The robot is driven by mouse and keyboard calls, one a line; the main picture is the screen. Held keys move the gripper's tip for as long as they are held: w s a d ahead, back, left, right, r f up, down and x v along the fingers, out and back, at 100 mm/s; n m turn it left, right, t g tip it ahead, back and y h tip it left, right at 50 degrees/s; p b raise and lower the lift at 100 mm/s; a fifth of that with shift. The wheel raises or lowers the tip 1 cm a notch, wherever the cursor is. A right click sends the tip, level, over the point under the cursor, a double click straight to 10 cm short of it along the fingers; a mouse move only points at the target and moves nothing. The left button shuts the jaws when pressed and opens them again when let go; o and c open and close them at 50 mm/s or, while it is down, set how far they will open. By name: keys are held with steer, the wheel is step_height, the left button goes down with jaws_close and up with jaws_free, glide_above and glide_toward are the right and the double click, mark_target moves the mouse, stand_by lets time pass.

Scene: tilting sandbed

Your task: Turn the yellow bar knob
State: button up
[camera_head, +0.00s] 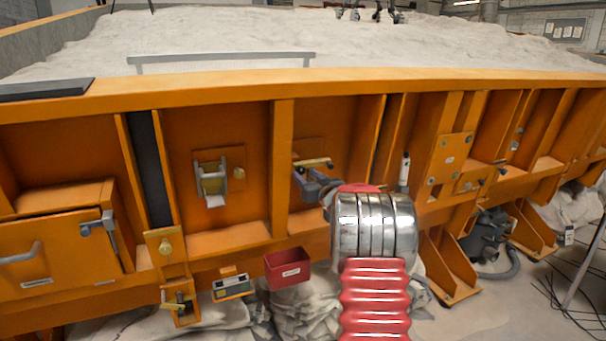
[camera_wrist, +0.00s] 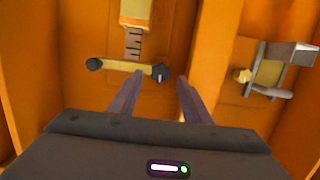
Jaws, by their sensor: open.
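The yellow bar knob (camera_head: 314,162) is on an orange plate in a bay of the sandbed's side wall, just past my gripper in the head view. In the wrist view the yellow bar (camera_wrist: 125,67) lies nearly level, with a dark round piece at each end. My gripper (camera_wrist: 161,80) is open and empty. Its two fingers point at the panel, with the bar's right dark end between the tips in the picture. Most of the bar lies left of the fingers. I cannot tell whether they touch it. In the head view my gripper (camera_head: 308,180) is partly hidden by my wrist.
A roller holder (camera_head: 211,178) is in the bay to the left; it shows at the right in the wrist view (camera_wrist: 270,75). An upright orange rib (camera_head: 283,165) stands between the bays. A red bin (camera_head: 288,270) hangs below. A white-handled lever (camera_head: 404,172) is to the right.

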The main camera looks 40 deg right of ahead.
mark_target(301, 171)
steer(key=shift+x, duration=1.75)
steer(key=shift+c, duration=0.5)
steer(key=c, duration=0.7)
steer(key=shift+d, duration=0.2)
steer(key=shift+c, duration=0.7)
steer(key=shift+a, duration=0.15)
